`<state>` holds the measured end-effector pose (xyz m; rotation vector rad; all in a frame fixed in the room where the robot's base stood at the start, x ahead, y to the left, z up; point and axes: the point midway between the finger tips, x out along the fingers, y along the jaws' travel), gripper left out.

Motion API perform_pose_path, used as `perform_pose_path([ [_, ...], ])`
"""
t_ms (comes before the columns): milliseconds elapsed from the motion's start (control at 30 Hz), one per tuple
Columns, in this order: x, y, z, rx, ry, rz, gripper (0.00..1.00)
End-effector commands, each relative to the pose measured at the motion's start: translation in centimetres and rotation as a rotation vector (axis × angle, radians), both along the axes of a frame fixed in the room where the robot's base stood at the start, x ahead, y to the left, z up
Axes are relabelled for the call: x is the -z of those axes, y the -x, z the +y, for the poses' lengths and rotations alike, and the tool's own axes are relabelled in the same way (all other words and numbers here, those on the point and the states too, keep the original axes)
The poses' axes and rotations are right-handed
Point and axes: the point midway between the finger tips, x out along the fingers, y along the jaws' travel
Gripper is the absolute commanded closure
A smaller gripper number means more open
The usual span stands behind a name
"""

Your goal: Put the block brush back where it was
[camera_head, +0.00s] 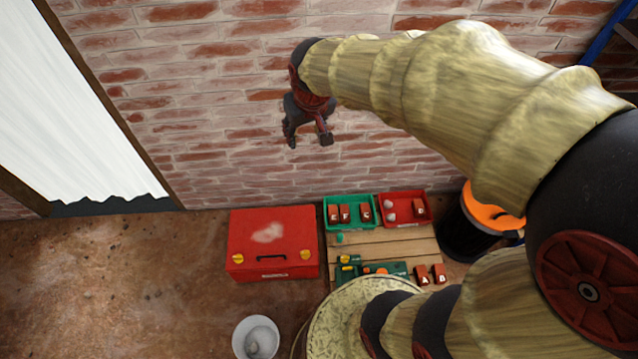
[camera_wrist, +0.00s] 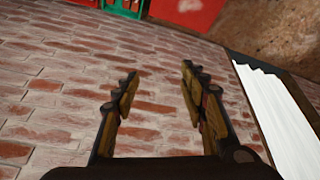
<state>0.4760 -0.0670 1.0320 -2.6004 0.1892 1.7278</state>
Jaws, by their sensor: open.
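My gripper (camera_head: 309,140) is raised in front of the brick wall, open and empty. In the wrist view, its two fingers (camera_wrist: 158,76) stand well apart with only bare brick between them. I cannot make out a block brush in either view. A green bin (camera_head: 350,198) holds several small red-brown lettered blocks. A red bin (camera_head: 402,222) beside it holds pale round items and one lettered block. Both stand at the back of a wooden surface (camera_head: 395,247), far below my gripper. Green tools (camera_head: 385,268) and two blocks marked A and B (camera_head: 430,275) lie at its front.
A red toolbox (camera_head: 272,240) stands left of the wooden surface. A white bucket (camera_head: 242,338) is on the floor in front. A black bin with an orange top (camera_head: 493,216) stands to the right. A white corrugated door (camera_head: 75,90) is at the left. Floor at left is clear.

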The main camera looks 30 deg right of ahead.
Motion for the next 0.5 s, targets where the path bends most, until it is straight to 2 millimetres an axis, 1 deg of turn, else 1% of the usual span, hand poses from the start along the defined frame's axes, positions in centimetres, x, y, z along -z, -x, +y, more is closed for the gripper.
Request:
perform_pose_path([
  [33, -1.2, 1.7, 0.9, -0.011, -0.002, -0.014, 0.57],
  [200, -3.8, 7.1, 3.1, -0.041, -0.016, -0.044, 0.57],
  [300, -4.8, 10.3, 4.3, -0.061, -0.024, -0.061, 0.57],
  [400, -5.2, 13.3, 5.3, -0.078, -0.034, -0.074, 0.57],
  [500, -5.4, 15.6, 6.0, -0.094, -0.041, -0.084, 0.57],
])
